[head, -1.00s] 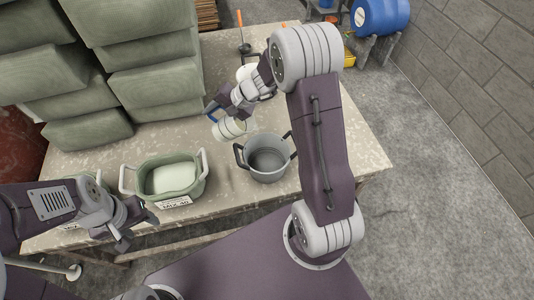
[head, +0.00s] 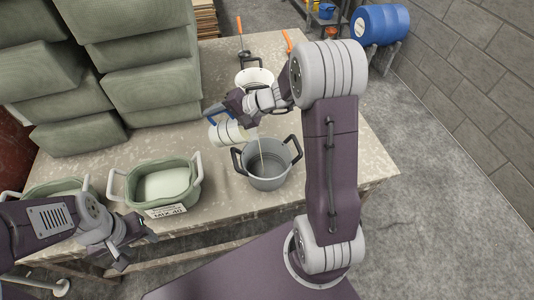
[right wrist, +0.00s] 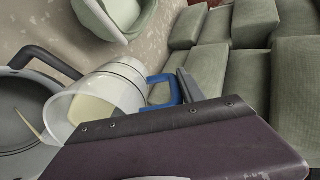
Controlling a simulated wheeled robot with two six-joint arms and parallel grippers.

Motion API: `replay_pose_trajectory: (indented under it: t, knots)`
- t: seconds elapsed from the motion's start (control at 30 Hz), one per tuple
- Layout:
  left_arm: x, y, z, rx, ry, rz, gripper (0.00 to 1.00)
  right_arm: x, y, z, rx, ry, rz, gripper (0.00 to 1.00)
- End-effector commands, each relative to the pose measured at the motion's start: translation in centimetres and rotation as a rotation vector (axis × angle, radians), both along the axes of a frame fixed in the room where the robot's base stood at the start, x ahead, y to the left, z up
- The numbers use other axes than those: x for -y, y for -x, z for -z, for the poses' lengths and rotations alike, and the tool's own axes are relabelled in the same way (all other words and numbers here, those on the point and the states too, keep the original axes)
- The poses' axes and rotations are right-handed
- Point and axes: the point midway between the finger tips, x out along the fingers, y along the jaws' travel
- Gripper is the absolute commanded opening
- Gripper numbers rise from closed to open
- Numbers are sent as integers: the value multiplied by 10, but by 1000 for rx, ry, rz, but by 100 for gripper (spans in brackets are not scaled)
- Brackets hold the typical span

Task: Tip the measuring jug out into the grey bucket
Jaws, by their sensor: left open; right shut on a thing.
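The measuring jug (head: 228,133) is a pale, clear-walled vessel with a blue handle, tilted well over with its mouth towards the grey bucket (head: 268,183). A thin pale stream runs from its lip into the bucket. In the right wrist view the jug (right wrist: 118,88) holds some cream liquid, and the stream falls inside the bucket's rim (right wrist: 48,104). My right gripper (head: 217,111) is shut on the jug's handle, which also shows in the right wrist view (right wrist: 164,88). My left gripper (head: 122,260) is open and empty, in front of the table's near edge.
Green tubs with pale contents stand left of the bucket, one (head: 166,195) nearest it. A white pot (head: 254,76) stands behind the jug. Large green stacks (head: 150,60) fill the back left. The table (head: 345,150) is clear right of the bucket.

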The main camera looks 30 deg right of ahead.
Motion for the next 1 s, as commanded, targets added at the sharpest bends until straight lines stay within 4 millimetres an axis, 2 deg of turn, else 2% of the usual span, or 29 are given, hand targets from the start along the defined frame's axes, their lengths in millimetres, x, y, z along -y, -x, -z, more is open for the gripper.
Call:
replay_pose_trajectory:
  t: [1.0]
  knots:
    - [0, 0, 28, 0, 0, 0, 55, 9, 7, -2, 101, -111, 1, 0]
